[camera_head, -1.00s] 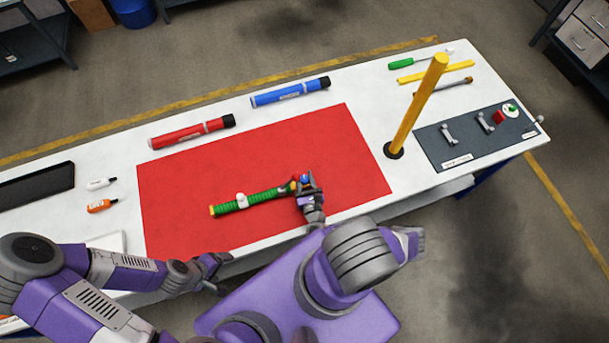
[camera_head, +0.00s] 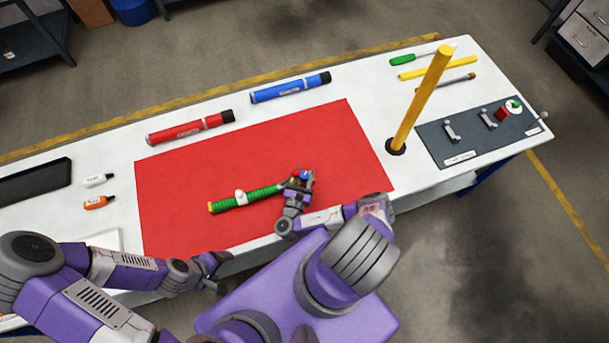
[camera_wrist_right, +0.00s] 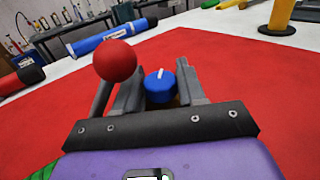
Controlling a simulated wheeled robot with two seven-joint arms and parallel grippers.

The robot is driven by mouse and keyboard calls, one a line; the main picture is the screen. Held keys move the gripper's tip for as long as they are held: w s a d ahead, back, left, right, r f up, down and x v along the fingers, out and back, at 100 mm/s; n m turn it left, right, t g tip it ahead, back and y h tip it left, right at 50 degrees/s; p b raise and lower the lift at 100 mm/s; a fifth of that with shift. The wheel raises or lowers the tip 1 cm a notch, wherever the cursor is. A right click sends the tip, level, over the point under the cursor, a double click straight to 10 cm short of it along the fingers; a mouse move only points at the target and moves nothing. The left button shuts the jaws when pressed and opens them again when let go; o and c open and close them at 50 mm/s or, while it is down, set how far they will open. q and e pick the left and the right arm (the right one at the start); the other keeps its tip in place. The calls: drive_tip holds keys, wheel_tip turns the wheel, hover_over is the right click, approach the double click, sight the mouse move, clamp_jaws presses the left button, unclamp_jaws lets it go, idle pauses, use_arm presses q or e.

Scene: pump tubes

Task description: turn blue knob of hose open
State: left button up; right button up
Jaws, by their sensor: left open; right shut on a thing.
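A green ribbed hose (camera_head: 262,193) with a white collar lies on the red mat (camera_head: 180,180). The blue knob (camera_head: 304,175) is at its right end; in the right wrist view the knob (camera_wrist_right: 160,86) shows a white mark on top. My right gripper (camera_head: 299,182) is at that end, its fingers on both sides of the knob and shut on it. The right gripper's fingers (camera_wrist_right: 159,82) partly hide the knob's sides and the fitting below. My left gripper (camera_head: 214,268) is open and empty by the table's front edge, away from the hose.
A red tube (camera_head: 190,128) and a blue tube (camera_head: 290,88) lie behind the mat. A yellow post (camera_head: 420,98) stands to the right, beside a dark panel (camera_head: 470,150). A red ball (camera_wrist_right: 114,60) on a grey rod is close left of the right fingers.

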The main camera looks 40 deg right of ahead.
idle(0.3)
drive_tip(key=o, duration=1)
drive_tip(key=shift+c, duration=0.2)
